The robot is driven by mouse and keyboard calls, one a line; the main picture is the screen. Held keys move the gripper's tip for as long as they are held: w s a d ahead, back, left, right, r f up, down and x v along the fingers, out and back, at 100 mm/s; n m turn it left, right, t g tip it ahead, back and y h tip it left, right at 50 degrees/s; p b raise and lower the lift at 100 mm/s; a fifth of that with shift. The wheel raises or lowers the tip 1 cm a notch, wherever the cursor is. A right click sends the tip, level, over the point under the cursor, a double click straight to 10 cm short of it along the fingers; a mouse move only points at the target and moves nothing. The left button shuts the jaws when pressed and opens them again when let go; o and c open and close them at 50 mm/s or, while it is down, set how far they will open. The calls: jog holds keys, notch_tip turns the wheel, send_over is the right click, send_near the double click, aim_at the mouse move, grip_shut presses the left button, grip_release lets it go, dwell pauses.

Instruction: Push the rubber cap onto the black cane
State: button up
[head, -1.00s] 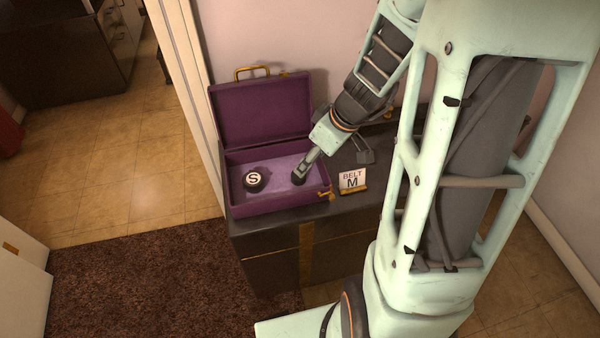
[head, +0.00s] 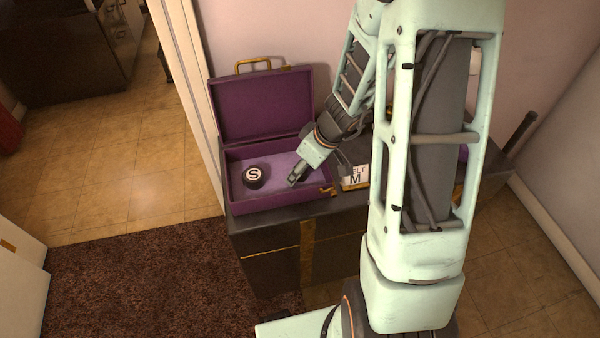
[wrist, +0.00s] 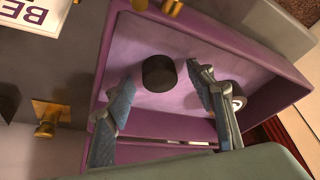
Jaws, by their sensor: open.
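A plain black short cylinder, which looks like the rubber cap (wrist: 158,73), rests on the lilac floor of the open purple case (head: 270,206). In the wrist view it lies between and just beyond my gripper's (wrist: 161,88) two spread fingers, with space on both sides. In the head view my gripper (head: 294,181) is low over the right half of the case and mostly hides the cap. A dark rod (head: 521,131), possibly the black cane, sticks up at the far right behind my arm; the rest of it is hidden.
A black round piece with a white S label (head: 253,177) sits in the left half of the case; it also shows beside my right finger in the wrist view (wrist: 238,103). A white BELT M card (head: 355,177) stands right of the case on the dark chest (head: 270,240).

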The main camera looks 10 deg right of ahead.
jog(key=c, duration=0.9)
jog(key=shift+c, duration=0.2)
jog(key=shift+r, duration=0.15)
